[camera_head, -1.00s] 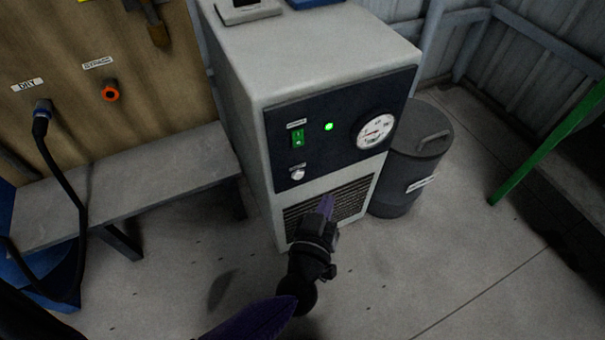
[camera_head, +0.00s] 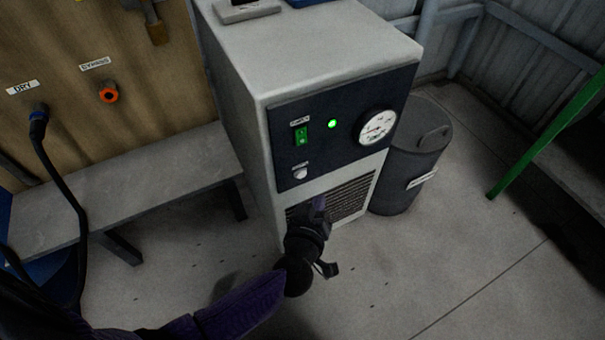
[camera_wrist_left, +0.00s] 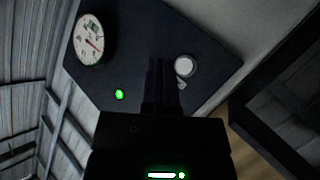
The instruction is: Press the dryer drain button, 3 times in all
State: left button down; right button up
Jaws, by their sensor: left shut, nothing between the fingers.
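The dryer drain button (camera_head: 300,172) is a small white round button low on the left of the dryer's dark front panel (camera_head: 343,138). It also shows in the left wrist view (camera_wrist_left: 183,66), with a small label beside it. My left gripper (camera_head: 319,204) is in front of the dryer, lower than the button and a little to its right. In the left wrist view its dark fingers (camera_wrist_left: 163,75) are together and empty, just left of the button in the picture. I see no contact with the button. My right gripper is not in view.
The panel also has a green rocker switch (camera_head: 301,135), a lit green lamp (camera_head: 332,124) and a gauge (camera_head: 377,127). A grey bin (camera_head: 408,165) stands right of the dryer, a bench (camera_head: 130,180) left. Floor in front is clear.

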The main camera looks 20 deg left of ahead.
aim_at(302, 175)
pick_arm(q)
jog(key=w+a, duration=0.2)
jog(key=a, duration=0.1)
jog(key=shift+w+a, duration=0.15)
jog(key=shift+w, duration=0.15)
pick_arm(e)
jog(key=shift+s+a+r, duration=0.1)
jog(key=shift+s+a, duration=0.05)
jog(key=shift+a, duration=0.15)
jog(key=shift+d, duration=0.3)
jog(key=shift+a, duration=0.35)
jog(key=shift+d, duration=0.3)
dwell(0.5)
